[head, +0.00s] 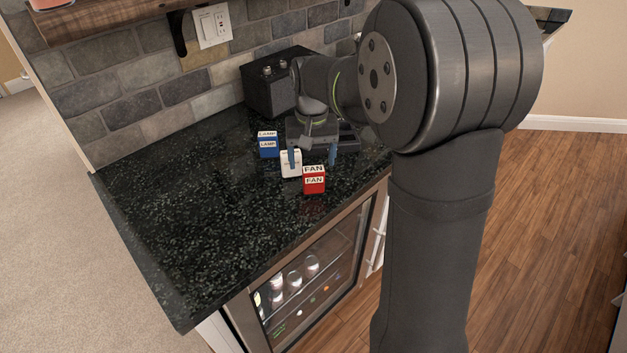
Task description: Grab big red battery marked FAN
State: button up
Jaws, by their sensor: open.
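The red battery marked FAN (315,184) stands upright on the dark speckled counter near its front edge, with white labels on its top and front. A white battery (291,165) stands just behind it to the left; its marking is too small to read. A blue battery marked LAMP (268,147) stands farther back and left. My gripper (312,159) is open, its blue-tipped fingers spread on either side, just behind the red battery. The left finger overlaps the white battery in the picture; I cannot tell whether they touch. Nothing is seen held.
A black box with two terminals on top (270,88) stands at the back by the stone-tile wall. The left and front-left of the counter (190,220) are clear. A glass-door fridge (305,280) sits below the counter's front edge.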

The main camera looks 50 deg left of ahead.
aim_at(314, 169)
jog(key=shift+d+f, duration=0.2)
jog(key=shift+f, duration=1.15)
jog(key=shift+d+f, duration=0.15)
jog(key=shift+f, duration=1.2)
jog(key=c, duration=1.2)
